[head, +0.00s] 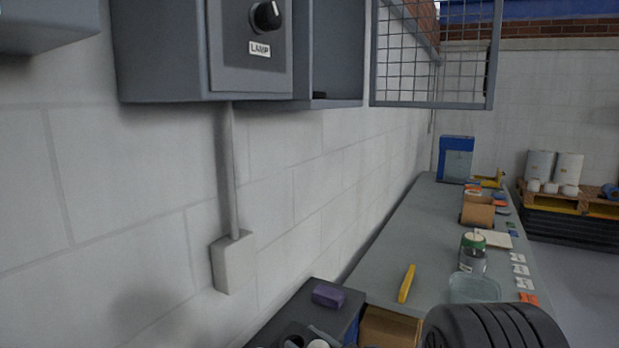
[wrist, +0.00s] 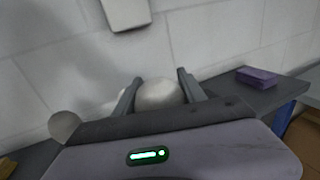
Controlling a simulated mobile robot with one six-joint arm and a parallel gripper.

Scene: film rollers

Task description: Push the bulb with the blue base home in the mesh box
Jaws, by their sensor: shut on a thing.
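In the wrist view my gripper (wrist: 158,88) is shut on a pale round bulb (wrist: 158,95), with one finger on each side of it. The bulb's base is hidden, so I cannot see its colour. In the head view the grey wall box (head: 335,50) hangs at the top, with its mesh door (head: 434,55) swung open to the right. Only its lower part shows, and no socket is visible. A panel with a black knob (head: 266,16) and a LAMP label sits left of the opening.
A purple block (head: 328,294) lies on a dark bench top below the wall. A conduit ends in a white wall box (head: 233,263).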

